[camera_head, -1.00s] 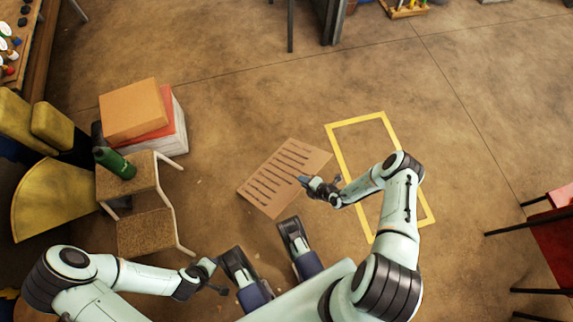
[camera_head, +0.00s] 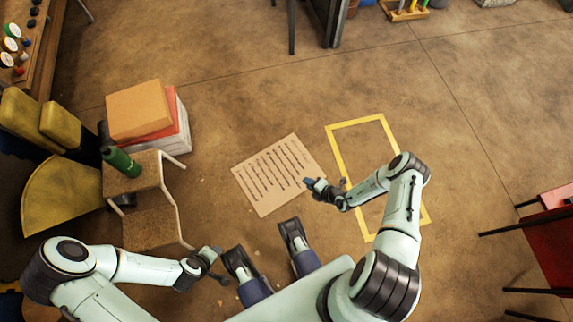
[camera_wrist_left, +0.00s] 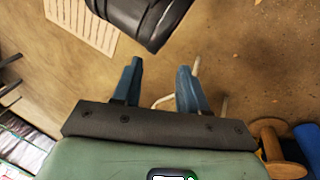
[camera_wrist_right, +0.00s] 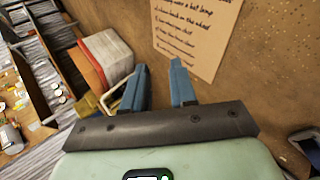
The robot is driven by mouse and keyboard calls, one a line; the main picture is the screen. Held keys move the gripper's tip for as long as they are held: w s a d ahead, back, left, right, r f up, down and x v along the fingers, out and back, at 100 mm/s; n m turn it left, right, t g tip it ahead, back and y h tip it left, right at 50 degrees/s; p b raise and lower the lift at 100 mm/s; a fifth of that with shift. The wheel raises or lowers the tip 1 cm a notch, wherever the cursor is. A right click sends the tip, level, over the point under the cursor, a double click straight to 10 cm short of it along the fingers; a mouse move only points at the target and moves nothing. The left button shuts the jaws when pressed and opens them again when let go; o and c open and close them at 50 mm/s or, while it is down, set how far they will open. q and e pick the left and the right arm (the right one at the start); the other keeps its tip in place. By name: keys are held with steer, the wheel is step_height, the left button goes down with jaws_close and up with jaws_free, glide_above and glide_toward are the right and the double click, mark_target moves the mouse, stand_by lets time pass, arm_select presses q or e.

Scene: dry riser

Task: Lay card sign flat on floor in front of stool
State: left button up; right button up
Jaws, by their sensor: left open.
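The card sign (camera_head: 278,172), brown with rows of dark writing, lies face up and looks flat on the floor. It also shows in the left wrist view (camera_wrist_left: 85,22) and the right wrist view (camera_wrist_right: 200,30). The stool (camera_head: 150,228), with two cork-coloured steps and pale legs, stands left of the card with a floor gap between. My right gripper (camera_head: 311,184) is by the card's right edge; its fingers (camera_wrist_right: 160,68) are apart, with nothing between them. My left gripper (camera_head: 217,262) is low, near the stool's lower step; its fingers (camera_wrist_left: 157,78) are open and empty.
Stacked boxes (camera_head: 139,110) and a yellow chair (camera_head: 60,198) are at left. A yellow outline (camera_head: 355,122) marks the floor right of the card. A red seat (camera_head: 545,240) is at far right. Floor beyond the card is clear.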

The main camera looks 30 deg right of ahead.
arm_select(q)
steer(key=s+d+r+g+h+p, duration=0.1)
steer(key=s+d+r+p, duration=0.3)
steer(key=s, duration=0.4)
step_height(320, 180, up, 3)
steer(key=shift+s+f+m+g+p, duration=0.1)
steer(key=shift+s+m+g+p, duration=0.3)
steer(key=shift+g, duration=0.5)
arm_select(e)
step_height(320, 180, up, 7)
steer(key=s, duration=0.1)
steer(key=shift+s+d+f, duration=0.2)
steer(key=shift+s+d, duration=0.1)
steer(key=shift+s, duration=0.1)
arm_select(q)
steer(key=shift+w, duration=0.15)
